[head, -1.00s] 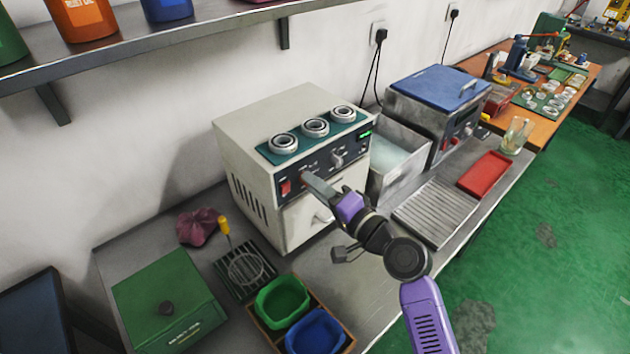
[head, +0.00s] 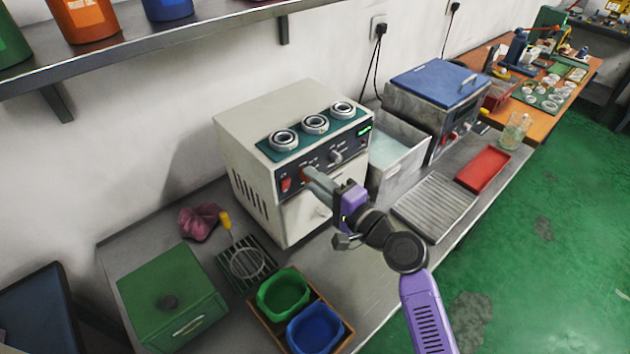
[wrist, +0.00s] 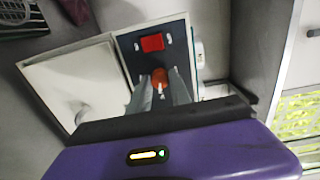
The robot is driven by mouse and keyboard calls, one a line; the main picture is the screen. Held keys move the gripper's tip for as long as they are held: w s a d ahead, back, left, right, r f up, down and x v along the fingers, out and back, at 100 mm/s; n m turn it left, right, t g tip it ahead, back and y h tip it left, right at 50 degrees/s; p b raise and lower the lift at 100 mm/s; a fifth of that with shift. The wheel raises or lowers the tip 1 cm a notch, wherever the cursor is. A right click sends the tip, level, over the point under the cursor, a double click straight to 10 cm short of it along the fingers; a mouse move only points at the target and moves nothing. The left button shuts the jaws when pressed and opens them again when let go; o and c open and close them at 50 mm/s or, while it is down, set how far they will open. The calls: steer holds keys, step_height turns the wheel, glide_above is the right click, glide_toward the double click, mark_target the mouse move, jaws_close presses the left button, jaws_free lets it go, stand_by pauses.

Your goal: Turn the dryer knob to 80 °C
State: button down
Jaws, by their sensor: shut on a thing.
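The dryer appears to be the cream box (head: 262,105) on the bench, with a dark front panel carrying a red switch (head: 286,184), a grey knob (head: 336,156) and a green lit display (head: 365,129). My gripper (head: 308,177) is at the left part of this panel. In the wrist view its fingers (wrist: 161,92) are shut on an orange knob (wrist: 159,77), just beside the red switch (wrist: 152,42). A pale mark shows on the knob's front. The scale and its numbers are too small and blurred to read, and the fingers cover part of the knob.
Several bearing rings (head: 315,123) lie on a green mat on the box top. A handled door (head: 301,213) is below the panel. A steel basin (head: 400,172) and a blue-lidded machine (head: 437,84) stand to the right. Green and blue bins (head: 283,291) sit in front left.

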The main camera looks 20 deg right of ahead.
steer(key=c, duration=1.2)
jaws_free()
steer(key=shift+s, duration=0.1)
steer(key=b+v, duration=0.1)
steer(key=v, duration=0.6)
steer(key=shift+s+d+b, duration=0.2)
steer(key=shift+s+b, duration=0.1)
steer(key=shift+b, duration=0.1)
